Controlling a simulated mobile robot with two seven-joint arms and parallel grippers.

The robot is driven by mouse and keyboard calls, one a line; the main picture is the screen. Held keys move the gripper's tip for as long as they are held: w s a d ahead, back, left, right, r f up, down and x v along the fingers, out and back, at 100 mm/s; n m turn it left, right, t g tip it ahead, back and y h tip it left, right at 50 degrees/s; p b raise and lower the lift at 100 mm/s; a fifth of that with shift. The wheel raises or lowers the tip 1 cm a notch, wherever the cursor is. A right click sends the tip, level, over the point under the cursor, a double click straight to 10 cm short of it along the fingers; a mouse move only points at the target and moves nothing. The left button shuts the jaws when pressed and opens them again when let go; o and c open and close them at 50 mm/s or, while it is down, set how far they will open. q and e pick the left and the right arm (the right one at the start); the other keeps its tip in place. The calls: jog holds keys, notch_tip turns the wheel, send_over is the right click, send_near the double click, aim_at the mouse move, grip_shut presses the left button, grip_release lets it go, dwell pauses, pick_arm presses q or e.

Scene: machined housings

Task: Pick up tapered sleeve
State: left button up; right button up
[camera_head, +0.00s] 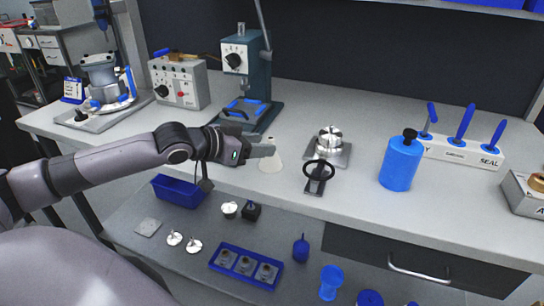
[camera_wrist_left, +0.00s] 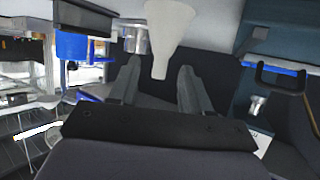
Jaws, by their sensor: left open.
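The tapered sleeve (camera_head: 270,160) is a pale, cream-white cone standing upright on the workbench, wide end down. In the left wrist view the tapered sleeve (camera_wrist_left: 170,30) shows at the top middle, its narrow end pointing down between the fingers. My left gripper (camera_head: 262,146) is open beside the upper part of the sleeve, coming from the left. Its two fingers (camera_wrist_left: 159,75) stand apart on either side of the narrow end in the wrist view. I cannot tell whether they touch it. The fingers partly hide the sleeve's top in the head view. My right gripper is not in view.
A teal press (camera_head: 247,75) stands behind the gripper. A metal fixture with a black ring (camera_head: 319,170) is right of the sleeve, then a blue bottle (camera_head: 401,163). A lower shelf holds a blue bin (camera_head: 180,191) and a blue tray (camera_head: 245,267). Bench space at front right is clear.

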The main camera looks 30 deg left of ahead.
aim_at(268, 142)
pick_arm(q)
jog(key=shift+r+x, duration=0.1)
jog(key=shift+x, duration=1.25)
jog(key=shift+r+x, duration=0.15)
jog(key=shift+x, duration=1.25)
jog(key=shift+w, duration=0.1)
grip_shut()
